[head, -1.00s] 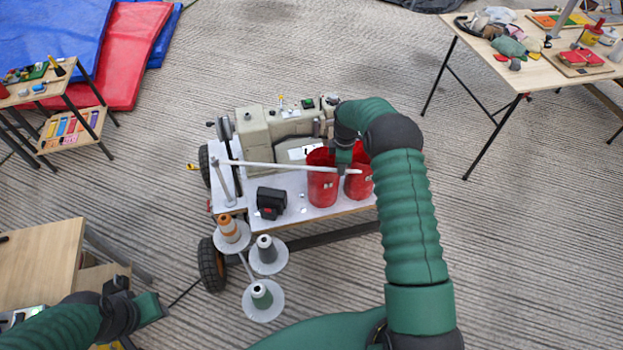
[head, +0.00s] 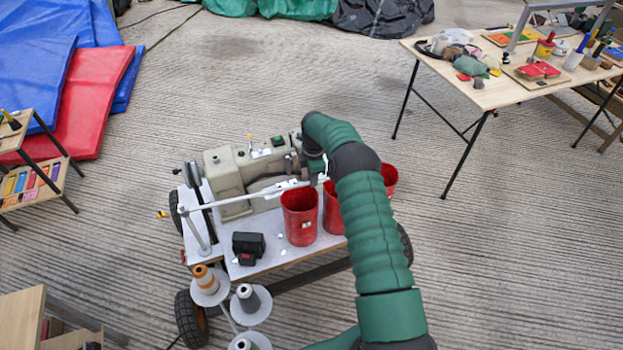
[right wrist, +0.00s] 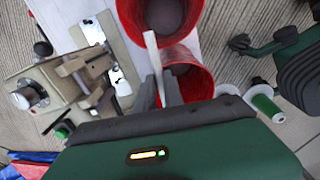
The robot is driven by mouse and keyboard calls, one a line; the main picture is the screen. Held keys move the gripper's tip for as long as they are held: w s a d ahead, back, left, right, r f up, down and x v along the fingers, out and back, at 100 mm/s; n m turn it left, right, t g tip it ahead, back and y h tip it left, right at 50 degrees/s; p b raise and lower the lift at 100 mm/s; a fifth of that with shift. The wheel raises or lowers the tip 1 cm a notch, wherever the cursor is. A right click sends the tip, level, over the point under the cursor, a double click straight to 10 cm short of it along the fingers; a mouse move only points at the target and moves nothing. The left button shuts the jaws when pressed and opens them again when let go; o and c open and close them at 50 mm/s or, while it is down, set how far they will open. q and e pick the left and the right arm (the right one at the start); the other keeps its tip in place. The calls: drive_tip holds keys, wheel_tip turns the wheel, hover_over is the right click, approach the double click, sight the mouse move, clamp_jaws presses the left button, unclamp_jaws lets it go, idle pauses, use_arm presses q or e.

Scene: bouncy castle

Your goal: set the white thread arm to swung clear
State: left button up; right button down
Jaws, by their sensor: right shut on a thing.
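The white thread arm (head: 262,194) runs from an upright post (head: 198,225) at the left of the cart's white top, rising to the right in front of the sewing machine (head: 240,172). My right gripper (head: 318,172) is shut on its far end. In the right wrist view the arm's pale bar (right wrist: 152,55) stands between my fingers (right wrist: 165,90). My right arm hides part of the machine's right end. My left gripper is out of the head view; a green and dark gripper (right wrist: 245,44), seemingly my left, shows in the right wrist view, its jaws unclear.
Red cups (head: 300,222) stand on the cart (head: 275,243) below the thread arm and beside my right arm. A black box (head: 248,246) lies at the front, with thread spools (head: 250,300) nearer me. A cluttered table (head: 500,90) is at the right.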

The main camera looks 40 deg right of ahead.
drive_tip(key=c, duration=1.5)
unclamp_jaws()
drive_tip(key=shift+f, duration=0.1)
drive_tip(key=shift+o, duration=0.2)
wheel_tip(320, 180, up, 17)
drive_tip(key=p, duration=0.1)
drive_tip(key=shift+s+a+p, duration=0.2)
drive_tip(key=shift+s+p, duration=0.1)
drive_tip(key=shift+s, duration=0.1)
drive_tip(key=shift+f, duration=0.15)
